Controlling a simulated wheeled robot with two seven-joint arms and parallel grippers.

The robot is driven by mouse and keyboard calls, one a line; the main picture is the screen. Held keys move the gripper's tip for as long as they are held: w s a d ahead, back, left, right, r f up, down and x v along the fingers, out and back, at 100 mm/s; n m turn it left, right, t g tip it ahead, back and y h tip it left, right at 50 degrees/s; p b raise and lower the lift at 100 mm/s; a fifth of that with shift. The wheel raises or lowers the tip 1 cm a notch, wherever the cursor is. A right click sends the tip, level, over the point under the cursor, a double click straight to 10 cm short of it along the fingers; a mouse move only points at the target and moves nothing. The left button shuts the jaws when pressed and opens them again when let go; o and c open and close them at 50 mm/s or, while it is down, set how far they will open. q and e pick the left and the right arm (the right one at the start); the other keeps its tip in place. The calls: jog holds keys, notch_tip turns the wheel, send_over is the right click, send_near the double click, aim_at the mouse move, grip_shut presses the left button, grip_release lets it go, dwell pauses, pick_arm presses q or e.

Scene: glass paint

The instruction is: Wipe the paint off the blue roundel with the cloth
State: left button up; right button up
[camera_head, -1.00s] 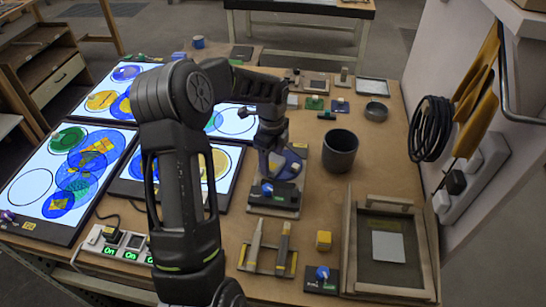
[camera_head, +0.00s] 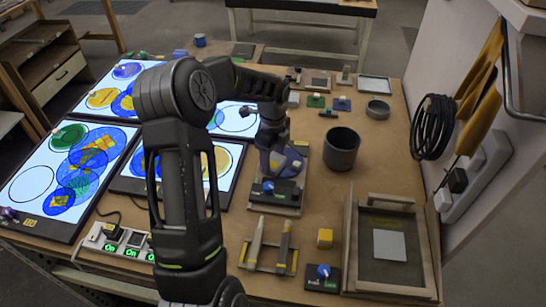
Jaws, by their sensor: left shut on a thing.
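The blue roundel (camera_head: 291,156) is a dark blue disc with a tan patch, on a grey stand right of the table's middle. My left gripper (camera_head: 273,163) points down over the left part of the roundel. It is shut on a small bundle at its fingertips, which I take for the cloth; the hand and arm mostly hide it. I cannot tell whether it touches the glass. How much paint is on the disc is too small to tell. My right gripper is not in view.
Lit panels with coloured discs (camera_head: 90,142) lie on the left. A dark cup (camera_head: 341,148) stands right of the roundel. Bare table lies between cup and tray.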

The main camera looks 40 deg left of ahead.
aim_at(285, 153)
pick_arm(q)
jog(key=shift+f, duration=0.2)
dwell(0.5)
jog(key=shift+w+a+f, duration=0.15)
jog(key=shift+w, duration=1.6)
jog(key=shift+w, duration=0.1)
jog(key=shift+w+a+p, duration=0.15)
jog(key=shift+w+p, duration=0.05)
jog(key=shift+w, duration=0.7)
jog(key=shift+w+a+p, duration=0.1)
jog(key=shift+w+p, duration=0.05)
jog(key=shift+w, duration=0.7)
jog(key=shift+s, duration=0.1)
